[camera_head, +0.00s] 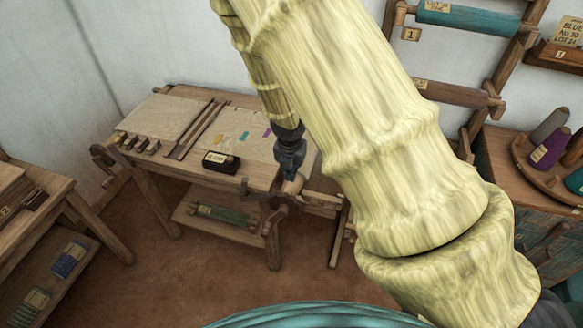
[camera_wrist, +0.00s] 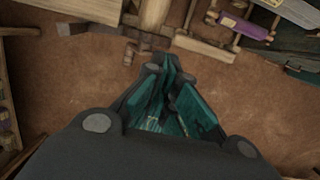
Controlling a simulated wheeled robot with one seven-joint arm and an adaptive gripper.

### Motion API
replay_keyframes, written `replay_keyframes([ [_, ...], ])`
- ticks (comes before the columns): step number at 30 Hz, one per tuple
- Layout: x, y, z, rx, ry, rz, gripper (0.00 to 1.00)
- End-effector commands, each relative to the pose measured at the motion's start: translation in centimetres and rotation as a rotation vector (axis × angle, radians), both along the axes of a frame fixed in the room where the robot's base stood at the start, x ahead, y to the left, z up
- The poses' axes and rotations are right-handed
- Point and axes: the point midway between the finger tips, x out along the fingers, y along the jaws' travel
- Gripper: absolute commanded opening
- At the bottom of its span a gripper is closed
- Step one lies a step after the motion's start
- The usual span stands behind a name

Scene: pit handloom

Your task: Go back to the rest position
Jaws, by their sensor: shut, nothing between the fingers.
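My gripper (camera_head: 291,177) hangs at the end of my yellow-green arm, near the right front corner of the wooden worktable (camera_head: 256,172) in the head view. In the wrist view my gripper (camera_wrist: 166,68) has its teal-lined fingers drawn together with nothing between them, above the brown floor. My large arm links cover the middle of the head view and hide part of what lies behind them.
The worktable carries cloth, wooden bars and a dark labelled box (camera_head: 221,162). A second table (camera_head: 48,215) stands at left. A rack with a teal roll (camera_head: 467,19) and yarn cones (camera_head: 549,148) are at right. Brown floor (camera_head: 150,270) is open in front.

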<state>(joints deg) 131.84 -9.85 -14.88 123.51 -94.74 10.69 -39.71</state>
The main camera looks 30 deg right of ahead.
Motion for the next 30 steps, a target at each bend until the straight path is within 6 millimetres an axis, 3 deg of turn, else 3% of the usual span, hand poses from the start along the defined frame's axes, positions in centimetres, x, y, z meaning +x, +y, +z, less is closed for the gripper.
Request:
replay_keyframes([
  [16,0.0,0.0,0.0,0.001,0.001,-0.001,0.00],
  [19,-0.5,0.3,-0.8,0.017,0.007,-0.028,0.00],
  [23,-2.7,1.7,-4.3,0.084,0.029,-0.162,0.00],
  [30,-9.2,6.0,-13.0,0.263,0.095,-0.626,0.00],
])
